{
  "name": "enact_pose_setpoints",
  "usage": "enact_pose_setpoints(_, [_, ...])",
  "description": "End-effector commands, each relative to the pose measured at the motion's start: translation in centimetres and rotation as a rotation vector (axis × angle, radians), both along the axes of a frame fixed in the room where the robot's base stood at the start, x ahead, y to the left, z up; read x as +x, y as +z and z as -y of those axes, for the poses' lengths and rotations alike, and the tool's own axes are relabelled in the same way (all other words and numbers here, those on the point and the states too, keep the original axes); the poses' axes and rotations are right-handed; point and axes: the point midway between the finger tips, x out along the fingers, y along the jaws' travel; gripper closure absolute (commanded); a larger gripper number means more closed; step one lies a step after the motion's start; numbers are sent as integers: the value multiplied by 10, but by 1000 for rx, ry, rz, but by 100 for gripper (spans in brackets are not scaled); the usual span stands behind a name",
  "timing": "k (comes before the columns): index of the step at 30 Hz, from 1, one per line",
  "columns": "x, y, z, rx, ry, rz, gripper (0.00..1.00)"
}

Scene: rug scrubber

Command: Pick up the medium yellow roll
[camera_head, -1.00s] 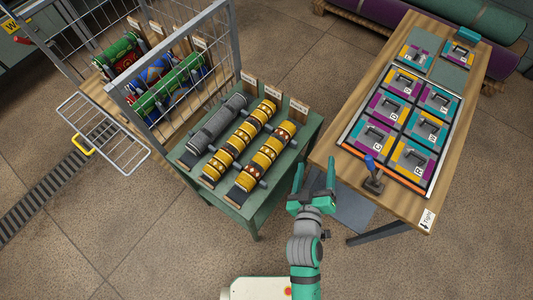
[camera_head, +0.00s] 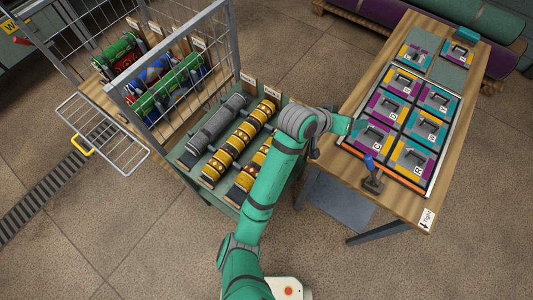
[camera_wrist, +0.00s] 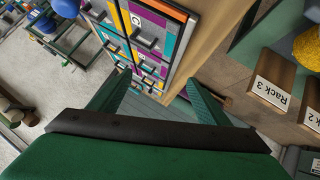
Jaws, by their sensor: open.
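Two patterned yellow rolls lie side by side on the green table (camera_head: 192,176), and I cannot tell which is the medium one. The middle yellow roll (camera_head: 238,142) is mostly clear. The right yellow roll (camera_head: 247,176) is partly hidden by my arm. Part of a yellow roll (camera_wrist: 308,46) shows at the right edge of the wrist view, near the Rack 3 sign (camera_wrist: 269,80). My gripper (camera_wrist: 155,88) is open and empty, with its fingers apart. It is beyond the right side of the green table, near the wooden table, apart from the rolls.
A grey roll (camera_head: 219,119) lies left of the yellow ones. A wire cage (camera_head: 185,62) stands close behind, with several colourful rolls inside. The wooden table (camera_head: 466,92) at right holds coloured panels and a blue-handled tool (camera_head: 372,172). Floor shows between the tables.

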Motion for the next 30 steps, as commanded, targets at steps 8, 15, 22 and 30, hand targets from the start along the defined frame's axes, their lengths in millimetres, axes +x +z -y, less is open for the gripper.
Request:
enact_pose_setpoints(8, [-8, -37, -94, 395, -116, -161, 30])
enact_pose_setpoints(15, [-26, -53, -194, 700, -143, -331, 30])
enact_pose_setpoints(22, [-38, -56, -241, 827, -144, -417, 30])
enact_pose_setpoints(30, [-39, -90, -245, 837, -143, -427, 30])
